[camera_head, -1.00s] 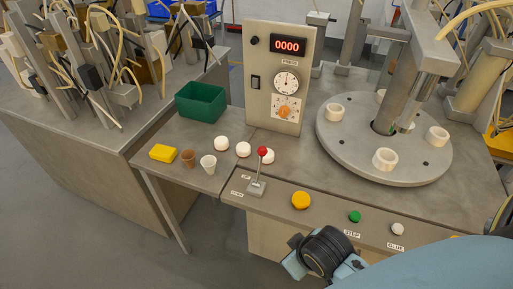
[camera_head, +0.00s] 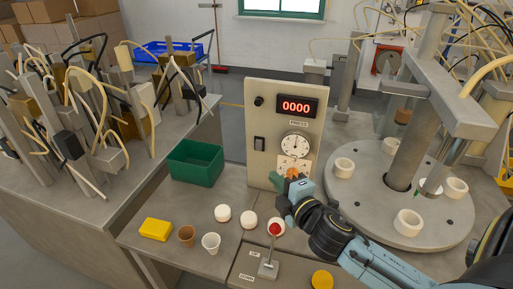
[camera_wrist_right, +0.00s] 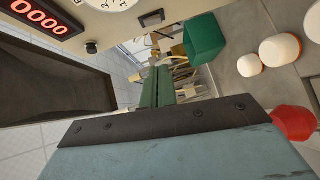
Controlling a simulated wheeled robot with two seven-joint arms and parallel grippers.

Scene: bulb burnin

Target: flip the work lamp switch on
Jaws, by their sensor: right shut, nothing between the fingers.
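The upright grey control panel (camera_head: 286,135) carries a dark rocker switch (camera_head: 259,144) on its left side. I cannot read a label for the switch or tell which way it is set. In the right wrist view the rocker switch (camera_wrist_right: 152,18) shows near the top. My right gripper (camera_head: 283,192) is shut and empty, in front of the panel's lower part, below and to the right of the switch and apart from it. My left gripper is not in view.
A red-knobbed lever (camera_head: 275,229) stands below my right gripper, near several white round pieces (camera_head: 249,220). A green bin (camera_head: 196,163), yellow block (camera_head: 156,229) and two cups (camera_head: 211,242) are to the left. A turntable (camera_head: 376,213) with white rings is at right.

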